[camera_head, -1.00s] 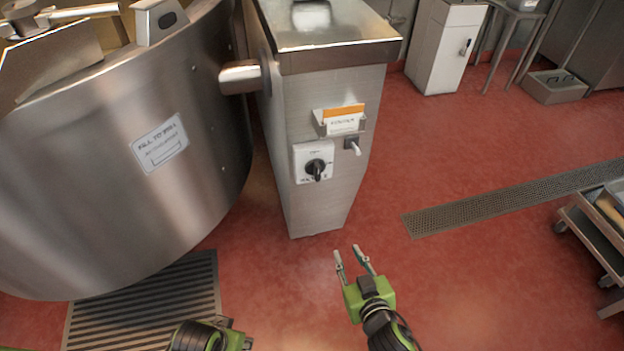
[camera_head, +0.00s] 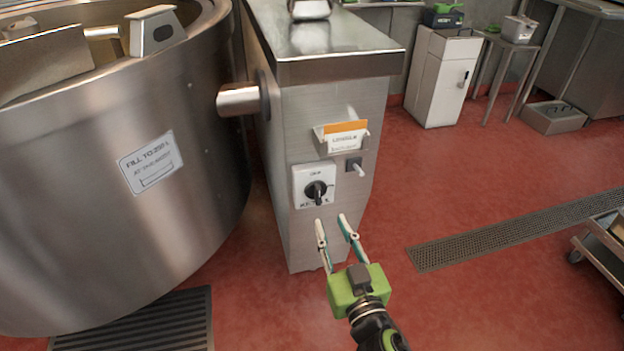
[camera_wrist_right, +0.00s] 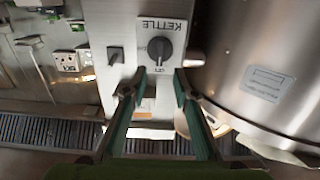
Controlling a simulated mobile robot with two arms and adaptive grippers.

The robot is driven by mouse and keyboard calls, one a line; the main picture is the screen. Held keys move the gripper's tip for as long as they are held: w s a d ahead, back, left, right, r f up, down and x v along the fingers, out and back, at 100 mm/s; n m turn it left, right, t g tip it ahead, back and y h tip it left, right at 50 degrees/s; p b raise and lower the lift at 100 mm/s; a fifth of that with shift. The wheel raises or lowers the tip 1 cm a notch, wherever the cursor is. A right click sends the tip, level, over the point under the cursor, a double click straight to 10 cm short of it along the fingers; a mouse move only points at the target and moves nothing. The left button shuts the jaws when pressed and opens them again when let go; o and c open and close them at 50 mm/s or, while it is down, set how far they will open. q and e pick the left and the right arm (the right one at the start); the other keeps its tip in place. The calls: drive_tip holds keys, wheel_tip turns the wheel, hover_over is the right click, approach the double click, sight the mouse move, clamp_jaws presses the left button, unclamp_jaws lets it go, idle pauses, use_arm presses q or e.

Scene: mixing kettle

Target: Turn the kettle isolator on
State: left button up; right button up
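The kettle isolator is a black rotary knob (camera_head: 317,190) on a white plate (camera_head: 302,174), on the front of a steel pedestal (camera_head: 300,235). Its handle points down in the head view. In the right wrist view the knob (camera_wrist_right: 160,48) appears upside down with the label KETTLE on its plate. My right gripper (camera_head: 331,220) is open and empty, just below the plate, with its fingertips pointing up toward it. In the right wrist view the gripper's fingertips (camera_wrist_right: 153,82) lie apart, to either side below the knob. My left gripper is out of the head view.
A small grey switch (camera_head: 354,165) sits right of the isolator, under an orange-and-white card (camera_head: 345,135) in a holder. The large steel kettle (camera_head: 80,220) stands at left, joined by a pipe (camera_head: 238,100).

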sight(319, 197)
drive_tip(key=shift+x, duration=4.35)
drive_tip(key=shift+f, duration=0.1)
clamp_jaws()
